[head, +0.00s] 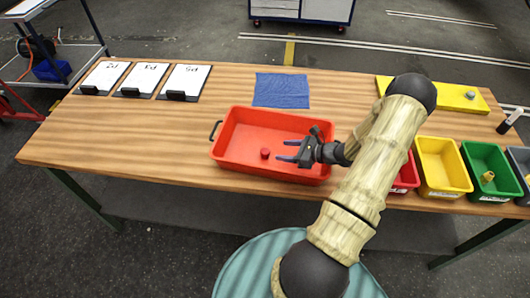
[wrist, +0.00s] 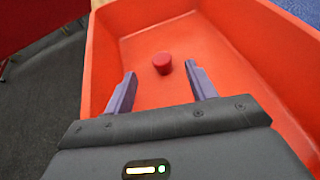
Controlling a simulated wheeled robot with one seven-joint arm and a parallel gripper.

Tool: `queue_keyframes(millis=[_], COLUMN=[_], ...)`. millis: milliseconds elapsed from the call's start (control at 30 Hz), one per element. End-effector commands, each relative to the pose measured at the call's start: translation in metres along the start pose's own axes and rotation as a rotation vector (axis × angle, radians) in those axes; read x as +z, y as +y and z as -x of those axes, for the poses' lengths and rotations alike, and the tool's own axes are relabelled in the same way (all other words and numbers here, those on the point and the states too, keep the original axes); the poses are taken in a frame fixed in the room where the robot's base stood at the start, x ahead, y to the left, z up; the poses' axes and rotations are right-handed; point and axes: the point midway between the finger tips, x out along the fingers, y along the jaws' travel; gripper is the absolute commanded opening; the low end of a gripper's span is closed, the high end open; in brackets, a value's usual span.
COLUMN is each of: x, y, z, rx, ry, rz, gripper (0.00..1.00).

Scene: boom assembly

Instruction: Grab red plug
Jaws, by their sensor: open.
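The red plug (head: 265,153) is a small dark-red cylinder standing on the floor of the orange-red tray (head: 240,118), left of the tray's middle. In the wrist view the plug (wrist: 162,63) lies just beyond my fingertips, roughly centred between them. My gripper (head: 282,150) is over the tray, its purple-grey fingers pointing left toward the plug. In the wrist view the two fingers (wrist: 160,72) are spread apart with nothing between them. The plug is not touched by either finger, as far as I can see.
A blue cloth (head: 282,90) lies behind the tray. Clipboards (head: 183,82) are at the back left. A red bin (head: 405,178), yellow bin (head: 442,166) and green bin (head: 487,170) stand at the right. The tray walls surround the plug.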

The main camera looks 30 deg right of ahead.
Motion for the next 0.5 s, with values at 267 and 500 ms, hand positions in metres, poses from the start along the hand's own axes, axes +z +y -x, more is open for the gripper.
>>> queue_keyframes(millis=[267, 500], x=[-0.012, -0.013], y=[0.0, 0.0], z=[-0.017, -0.018], rx=[0.0, -0.001], ry=[0.001, 0.001], rz=[0.002, 0.002], gripper=[0.56, 0.56])
